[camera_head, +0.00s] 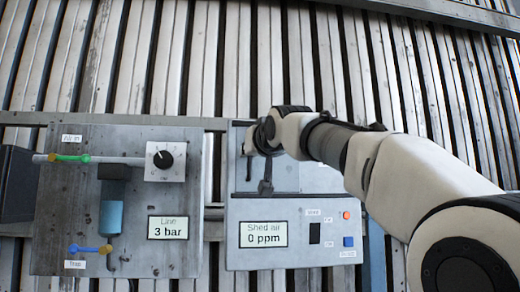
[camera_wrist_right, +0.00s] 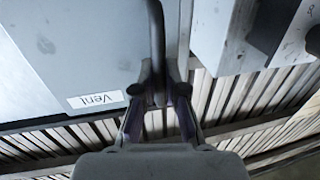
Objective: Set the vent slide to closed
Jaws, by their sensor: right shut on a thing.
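My right gripper (camera_head: 258,142) reaches in from the right over the upper left of the grey right-hand box. In the wrist view its two fingers (camera_wrist_right: 156,92) are shut on a dark upright bar (camera_wrist_right: 156,38), which I take to be the vent slide's handle. A white "Vent" label (camera_wrist_right: 95,100) is on the grey face beside it. In the head view a dark bar (camera_head: 265,172) shows below the gripper. The gripper and arm hide much of the slide, and I cannot tell its setting. My left gripper is not in view.
The right-hand box has a "Shed air 0 ppm" display (camera_head: 264,234), a black switch (camera_head: 314,233), an orange button (camera_head: 346,215) and a blue button (camera_head: 348,241). The left panel (camera_head: 60,225) carries a dial (camera_head: 163,159), a green lever (camera_head: 70,158) and a blue lever (camera_head: 90,249).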

